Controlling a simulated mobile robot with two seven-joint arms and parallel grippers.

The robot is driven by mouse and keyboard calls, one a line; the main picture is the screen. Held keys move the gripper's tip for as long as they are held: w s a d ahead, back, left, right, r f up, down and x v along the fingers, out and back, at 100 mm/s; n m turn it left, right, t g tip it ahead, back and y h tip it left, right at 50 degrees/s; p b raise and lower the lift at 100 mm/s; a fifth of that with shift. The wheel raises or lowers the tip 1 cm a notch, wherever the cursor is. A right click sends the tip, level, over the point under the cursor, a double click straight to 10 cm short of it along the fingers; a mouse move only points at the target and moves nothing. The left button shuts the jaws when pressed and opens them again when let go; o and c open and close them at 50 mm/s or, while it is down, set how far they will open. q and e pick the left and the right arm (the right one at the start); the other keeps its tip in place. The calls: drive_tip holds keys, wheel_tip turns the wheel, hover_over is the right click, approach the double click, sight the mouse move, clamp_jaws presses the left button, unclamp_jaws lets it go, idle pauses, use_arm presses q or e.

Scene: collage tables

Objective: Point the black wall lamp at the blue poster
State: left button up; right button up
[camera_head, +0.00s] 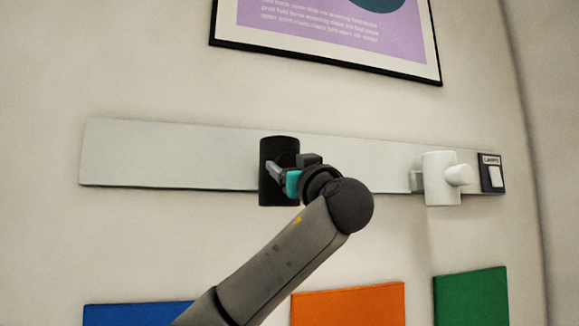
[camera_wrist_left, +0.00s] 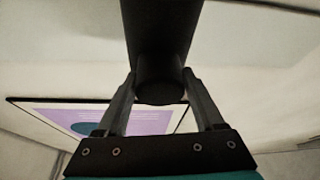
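The black wall lamp (camera_head: 279,196) is an upright dark cylinder mounted on the grey wall rail. My left gripper (camera_head: 278,170) is in front of it, its fingers at the lamp's middle. In the left wrist view, the fingers (camera_wrist_left: 160,95) lie on both sides of the lamp's round dark end (camera_wrist_left: 160,84) and appear to touch it. My arm hides part of the lamp's right side in the head view. The blue poster (camera_head: 135,314) is low on the wall at the lower left, cut by the frame edge. My right gripper is not in view.
A white wall lamp (camera_head: 436,190) and a labelled switch (camera_head: 494,174) are farther right on the rail (camera_head: 165,155). Orange (camera_head: 350,304) and green (camera_head: 471,297) posters hang below. A framed purple poster (camera_head: 330,32) hangs above. The rail left of the black lamp is bare.

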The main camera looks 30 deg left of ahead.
use_arm(q)
clamp_jaws()
idle(0.3)
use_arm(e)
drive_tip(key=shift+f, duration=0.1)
